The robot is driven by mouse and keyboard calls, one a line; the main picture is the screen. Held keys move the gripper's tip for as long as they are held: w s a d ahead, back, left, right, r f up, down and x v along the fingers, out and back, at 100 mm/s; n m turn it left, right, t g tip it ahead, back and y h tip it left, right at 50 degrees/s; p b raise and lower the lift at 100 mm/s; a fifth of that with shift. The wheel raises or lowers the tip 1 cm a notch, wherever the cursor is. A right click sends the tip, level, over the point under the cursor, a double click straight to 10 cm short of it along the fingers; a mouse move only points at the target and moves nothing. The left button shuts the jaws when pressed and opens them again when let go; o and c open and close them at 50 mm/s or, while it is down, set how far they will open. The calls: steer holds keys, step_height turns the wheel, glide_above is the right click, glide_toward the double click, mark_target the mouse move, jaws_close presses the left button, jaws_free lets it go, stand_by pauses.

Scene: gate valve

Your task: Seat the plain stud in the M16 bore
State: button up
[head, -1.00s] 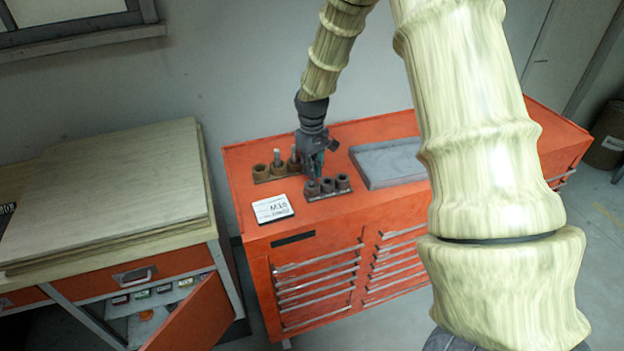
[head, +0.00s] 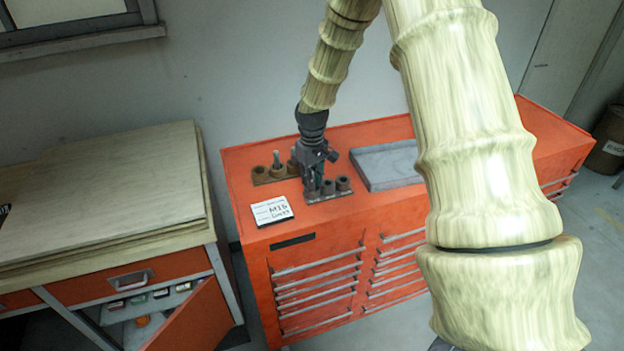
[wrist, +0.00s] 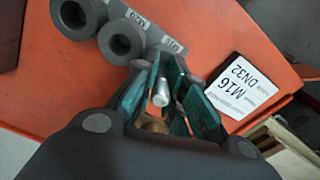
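My gripper (head: 314,188) points down at the left end of a dark grey row of three round bores (head: 343,185). In the wrist view its teal-padded fingers (wrist: 168,75) are closed around a silver stud (wrist: 161,92) with a smooth-looking side. A brown part shows below the stud between the fingers; I cannot tell what it is. Two bores (wrist: 121,41) show clearly in the wrist view, one labelled M20. The end bore is mostly hidden by the fingers. I cannot tell whether the stud tip is in it. A white card (wrist: 242,87) reads M16 DN32.
A brown rack of cups (head: 262,175) stands behind on the orange cabinet (head: 240,205), with another stud (head: 277,157) upright in it. A grey tray (head: 385,165) lies to the right. A wooden-topped bench (head: 110,190) stands left, across a gap.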

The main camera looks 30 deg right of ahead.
steer(key=shift+o, duration=1.3)
steer(key=shift+r, duration=0.15)
steer(key=shift+r+b, duration=2.45)
steer(key=shift+r, duration=3.6)
steer(key=shift+s+f, duration=0.1)
